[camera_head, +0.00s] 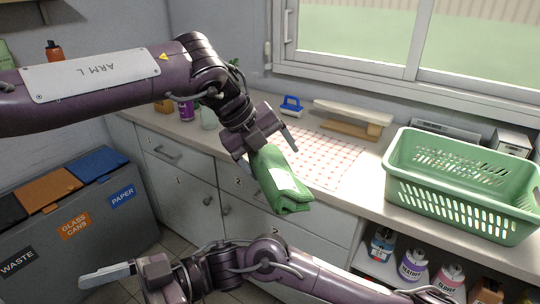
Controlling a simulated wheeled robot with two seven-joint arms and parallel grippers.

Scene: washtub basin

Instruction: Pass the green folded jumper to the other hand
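The green folded jumper (292,200) hangs in front of the counter edge, with a pale patch on its near face. My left gripper (268,148) comes in from the upper left and is shut on the jumper's upper end, with one finger showing to the right of the cloth. My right gripper (108,276) is at the bottom left, lower than the jumper and well apart from it, pointing left. It is empty and looks open; one finger shows, and the other is hidden or below the picture.
A green basket (455,205) stands on the counter at right. A checked cloth (325,158), a blue-handled brush (291,105) and a wooden board (350,125) lie behind the jumper. Bottles (412,265) stand on a shelf below. Waste bins (90,220) are at left.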

